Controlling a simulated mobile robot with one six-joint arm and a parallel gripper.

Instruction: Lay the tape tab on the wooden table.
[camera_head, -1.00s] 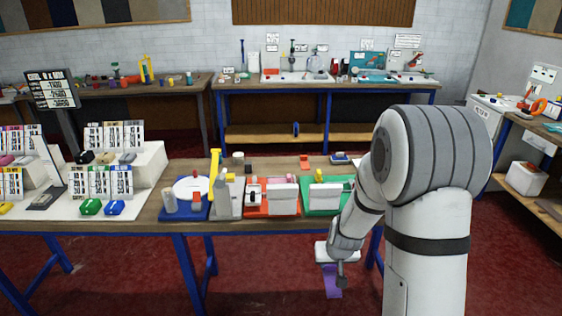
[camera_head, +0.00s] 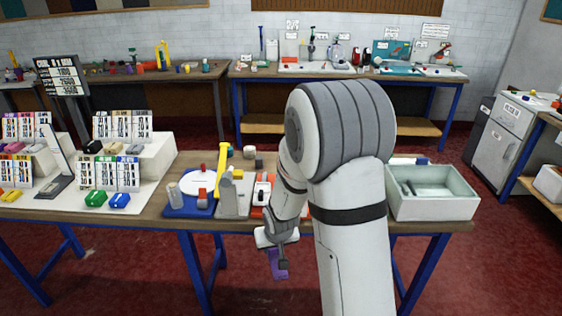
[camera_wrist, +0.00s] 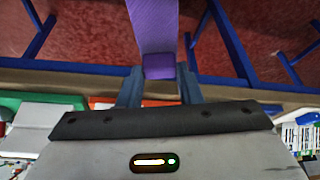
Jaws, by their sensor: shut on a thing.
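My gripper (camera_head: 280,262) is low in front of the wooden table (camera_head: 150,228), below its top edge and over the red floor. It is shut on a purple piece (camera_head: 278,270), which I take for the tape tab. In the wrist view the purple piece (camera_wrist: 155,30) is a strip that runs up from between the two fingers (camera_wrist: 157,88). The wooden table's front edge (camera_wrist: 60,92) shows behind the fingers there. The far end of the strip is cut off at the top of the wrist view.
On the table stand a blue tray (camera_head: 190,210) with a white disc, a grey block (camera_head: 233,197), a pale green open bin (camera_head: 435,208) at the right, and a white display (camera_head: 150,165) at the left. My arm hides the table's middle. Blue legs (camera_head: 195,270) stand below.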

